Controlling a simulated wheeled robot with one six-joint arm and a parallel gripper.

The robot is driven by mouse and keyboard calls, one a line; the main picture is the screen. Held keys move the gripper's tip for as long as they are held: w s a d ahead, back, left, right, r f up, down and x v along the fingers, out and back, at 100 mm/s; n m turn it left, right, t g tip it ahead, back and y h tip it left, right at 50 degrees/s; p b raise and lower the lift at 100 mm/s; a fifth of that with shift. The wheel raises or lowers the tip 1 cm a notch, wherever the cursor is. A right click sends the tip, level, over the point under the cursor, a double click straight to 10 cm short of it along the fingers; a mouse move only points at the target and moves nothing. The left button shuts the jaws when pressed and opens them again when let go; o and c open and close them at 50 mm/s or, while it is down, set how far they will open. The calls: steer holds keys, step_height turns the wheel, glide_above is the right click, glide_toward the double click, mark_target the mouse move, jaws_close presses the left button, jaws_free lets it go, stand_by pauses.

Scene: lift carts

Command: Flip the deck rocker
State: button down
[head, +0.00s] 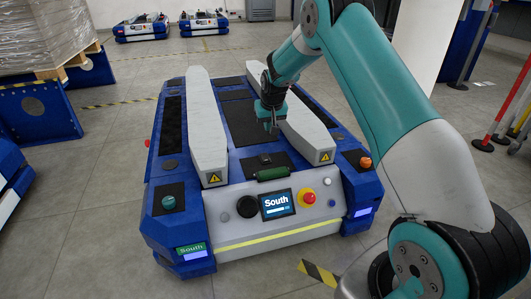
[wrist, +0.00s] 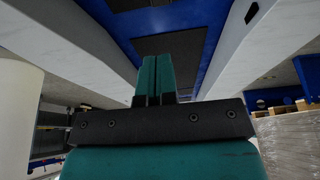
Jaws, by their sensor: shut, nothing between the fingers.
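The blue lift cart labelled South (head: 240,163) stands in front of me, with two long pale lift beams on its deck. A small dark piece (head: 265,158) on the black deck panel near the front edge looks like the deck rocker. Which way it is tipped is too small to tell. My gripper (head: 271,128) hangs over the deck between the beams, behind that piece and apart from it in the picture. In the wrist view its teal fingers (wrist: 156,76) are together and empty, with the blue deck and a dark panel beyond them. The rocker is not clearly seen there.
The cart's front has a lit South screen (head: 277,203), a red stop button (head: 308,197) and a black round knob (head: 247,207). A dark green bar (head: 273,174) lies at the deck's front edge. The right lift beam (head: 306,128) is close beside my gripper.

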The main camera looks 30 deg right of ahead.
mark_target(266, 153)
steer(key=shift+w+d+r, duration=0.1)
steer(key=shift+r, duration=0.05)
steer(key=b+x, duration=0.3)
steer(key=x, duration=0.1)
steer(key=b+x, duration=0.3)
steer(key=x, duration=0.2)
steer(key=b+x, duration=0.2)
steer(key=x, duration=0.3)
steer(key=shift+s+b, duration=0.35)
steer(key=shift+b, duration=0.05)
steer(key=shift+d+p, duration=0.1)
steer(key=shift+p, duration=0.45)
